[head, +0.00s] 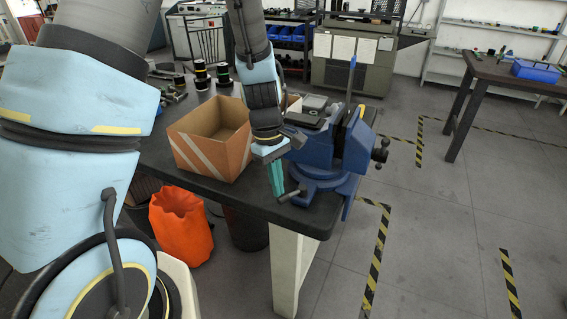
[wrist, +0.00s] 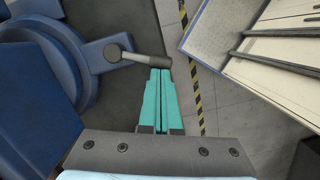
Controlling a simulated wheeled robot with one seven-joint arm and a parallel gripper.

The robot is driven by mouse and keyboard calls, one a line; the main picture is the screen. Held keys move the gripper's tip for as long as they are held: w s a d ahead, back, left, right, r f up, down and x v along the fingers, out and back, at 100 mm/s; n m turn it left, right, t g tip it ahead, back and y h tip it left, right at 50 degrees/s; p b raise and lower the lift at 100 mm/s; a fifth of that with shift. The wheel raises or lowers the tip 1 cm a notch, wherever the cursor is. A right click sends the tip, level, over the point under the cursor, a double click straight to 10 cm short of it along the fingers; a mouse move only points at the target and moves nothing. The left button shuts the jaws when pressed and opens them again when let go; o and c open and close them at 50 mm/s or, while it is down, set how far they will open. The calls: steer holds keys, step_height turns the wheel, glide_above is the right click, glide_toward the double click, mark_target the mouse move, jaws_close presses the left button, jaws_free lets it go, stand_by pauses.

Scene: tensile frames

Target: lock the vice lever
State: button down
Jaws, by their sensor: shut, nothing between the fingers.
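The blue vice (head: 342,150) is mounted at the table corner; its blue body also fills the left of the wrist view (wrist: 30,75). Its grey lever (head: 291,196) sticks out low at the front of the vice. In the wrist view the lever (wrist: 143,59) runs rightward from a round pivot, about level. My gripper (head: 277,194) points down just left of the vice's front. Its teal fingers (wrist: 160,73) are shut together and empty. Their tips appear right at the lever's outer part in the wrist view; I cannot tell whether they touch it.
An open cardboard box (head: 212,140) stands on the dark table left of my gripper. Small spools (head: 201,74) and metal parts lie behind it. An orange bin (head: 181,222) stands on the floor below. The floor to the right of the vice is clear, with striped tape.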

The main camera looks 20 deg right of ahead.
steer(key=s+n, duration=0.2)
steer(key=n, duration=0.1)
steer(key=shift+d+p, duration=0.1)
steer(key=shift+p, duration=0.25)
steer(key=shift+s+d, duration=0.15)
steer(key=shift+s, duration=0.15)
steer(key=shift+s+f, duration=0.1)
steer(key=shift+s, duration=0.05)
steer(key=shift+w+r+p, duration=0.3)
steer(key=shift+p, duration=0.2)
steer(key=w+a+r, duration=0.1)
steer(key=r, duration=0.4)
steer(key=w+a+r, duration=0.2)
steer(key=r, duration=0.4)
steer(key=shift+w+a+r+p, duration=0.15)
steer(key=shift+w+a+p, duration=0.1)
steer(key=shift+w+p, duration=0.05)
